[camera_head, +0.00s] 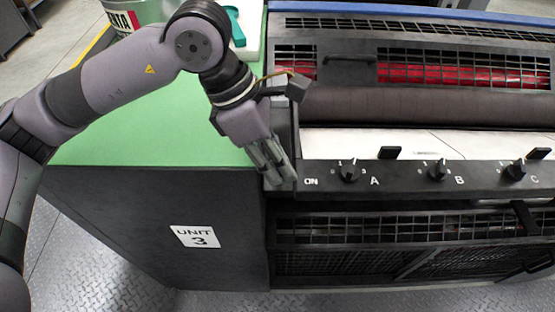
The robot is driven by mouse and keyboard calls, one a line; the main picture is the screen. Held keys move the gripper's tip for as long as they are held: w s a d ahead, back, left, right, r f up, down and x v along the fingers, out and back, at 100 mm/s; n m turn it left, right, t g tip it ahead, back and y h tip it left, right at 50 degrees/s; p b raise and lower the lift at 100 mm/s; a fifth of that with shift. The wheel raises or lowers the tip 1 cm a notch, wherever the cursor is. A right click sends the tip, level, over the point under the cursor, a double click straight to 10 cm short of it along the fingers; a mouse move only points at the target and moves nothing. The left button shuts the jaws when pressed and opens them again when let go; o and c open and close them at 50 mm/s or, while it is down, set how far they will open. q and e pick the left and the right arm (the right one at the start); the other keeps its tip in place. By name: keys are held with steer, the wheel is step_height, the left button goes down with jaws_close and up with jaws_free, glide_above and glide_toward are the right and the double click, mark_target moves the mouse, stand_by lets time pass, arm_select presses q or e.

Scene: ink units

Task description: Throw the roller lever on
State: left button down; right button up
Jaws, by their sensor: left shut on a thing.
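My left gripper (283,183) reaches down to the left end of the dark control panel (400,201), just left of the white ON mark (311,182). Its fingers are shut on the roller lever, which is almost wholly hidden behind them. I cannot make out the lever's exact angle. My right gripper is not in view.
Knobs A (348,171), B (438,170) and C (516,169) sit along the panel to the right. Behind are a dark roller (420,104) and a wire guard. A green top (150,125) lies left, with a bucket (140,14) behind.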

arm_select(q)
steer(key=shift+s+f, duration=0.55)
steer(key=shift+f, duration=0.05)
steer(key=c, duration=1.7)
jaws_free()
steer(key=shift+w+r, duration=0.1)
steer(key=shift+w+r, duration=0.15)
steer(key=shift+r, duration=0.15)
steer(key=v, duration=1.1)
steer(key=shift+w+a+r, duration=0.1)
steer(key=shift+w+r, duration=0.05)
steer(key=shift+r, duration=0.05)
